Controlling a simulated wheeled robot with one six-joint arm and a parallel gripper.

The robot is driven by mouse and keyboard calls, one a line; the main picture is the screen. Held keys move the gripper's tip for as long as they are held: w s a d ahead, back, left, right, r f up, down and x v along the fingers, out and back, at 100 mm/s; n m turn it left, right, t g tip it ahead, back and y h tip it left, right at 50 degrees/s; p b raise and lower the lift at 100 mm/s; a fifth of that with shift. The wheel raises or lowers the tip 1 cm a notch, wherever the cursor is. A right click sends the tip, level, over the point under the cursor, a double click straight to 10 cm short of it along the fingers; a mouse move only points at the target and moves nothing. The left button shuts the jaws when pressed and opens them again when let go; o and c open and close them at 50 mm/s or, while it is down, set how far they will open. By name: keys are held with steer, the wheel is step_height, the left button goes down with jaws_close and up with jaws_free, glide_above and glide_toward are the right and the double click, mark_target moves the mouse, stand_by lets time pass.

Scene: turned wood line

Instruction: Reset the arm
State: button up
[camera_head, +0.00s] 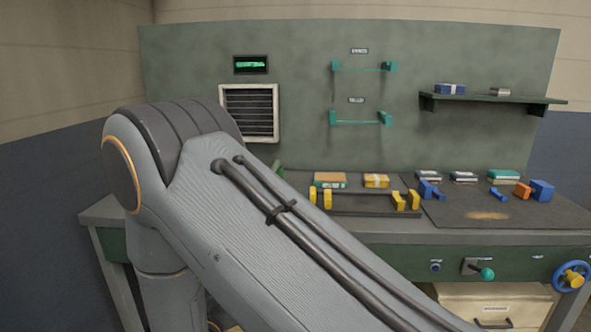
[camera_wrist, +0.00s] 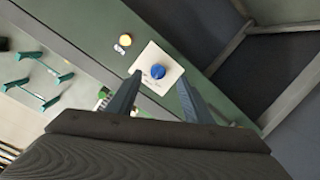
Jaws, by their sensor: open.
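My gripper (camera_wrist: 160,78) shows in the wrist view with its two grey fingers spread apart and nothing between them. Beyond the fingertips is a white square plate (camera_wrist: 150,57) with a round blue knob (camera_wrist: 158,71). The knob appears between the fingertips; I cannot tell how far off it is. In the head view my arm crosses the picture from the left to the lower right, and my gripper is out of sight there.
The workbench (camera_head: 480,238) carries blue, yellow and orange parts. Above are two teal rails (camera_head: 361,69) and a shelf (camera_head: 490,97). A green-knobbed lever (camera_head: 487,273), blue handwheel (camera_head: 571,276) and drawer (camera_head: 490,309) are at the front right. My arm hides part of the bench.

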steer(key=w+d+r+m+g+y, duration=0.1)
steer(key=d+r+m+g, duration=0.1)
steer(key=d+g, duration=0.35)
steer(key=w+d+r+m+g+y, duration=0.1)
steer(key=d+r+g, duration=0.15)
steer(key=d, duration=0.55)
steer(key=s+d+r+m+g, duration=0.1)
steer(key=s+d+r+g, duration=0.2)
steer(key=s+d, duration=0.8)
steer(key=s+d+r+m+g+h, duration=0.1)
steer(key=s+d+r+m+g, duration=0.1)
steer(key=s+d, duration=1)
steer(key=r+g, duration=0.1)
steer(key=g, duration=0.1)
steer(key=shift+d+g, duration=0.3)
steer(key=shift+g, duration=0.1)
steer(key=shift+a+r, duration=0.1)
steer(key=shift+a, duration=0.05)
